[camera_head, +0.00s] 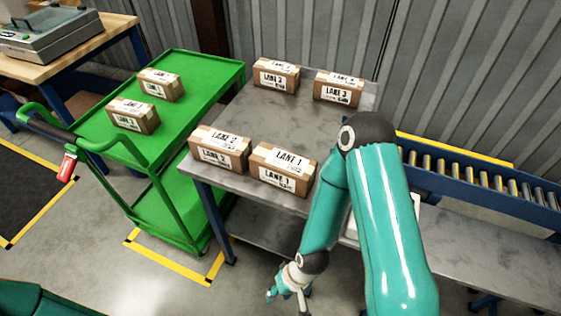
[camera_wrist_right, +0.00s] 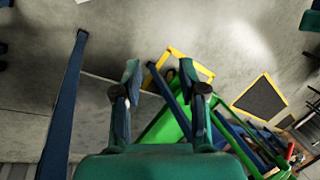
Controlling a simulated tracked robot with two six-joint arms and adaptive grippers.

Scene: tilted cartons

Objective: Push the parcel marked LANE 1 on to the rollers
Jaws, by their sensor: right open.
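The brown parcel marked LANE 1 (camera_head: 283,168) sits at the front of the grey metal table (camera_head: 250,120), beside my right arm. A parcel marked LANE 2 (camera_head: 219,150) stands close to its left. The rollers (camera_head: 470,175) run in a blue frame to the right of the table, partly hidden by my right arm. My right gripper (camera_head: 287,296) is open and empty, low in front of the table, apart from the parcels. In the right wrist view its two fingers (camera_wrist_right: 160,78) are spread over floor. My left gripper is not in view.
Two more parcels stand at the table's back, one marked LANE 3 (camera_head: 338,89) and one with an unclear label (camera_head: 276,76). A green cart (camera_head: 195,75) at the left carries two parcels. Bare tabletop lies behind LANE 1. A corrugated wall (camera_head: 440,70) stands behind.

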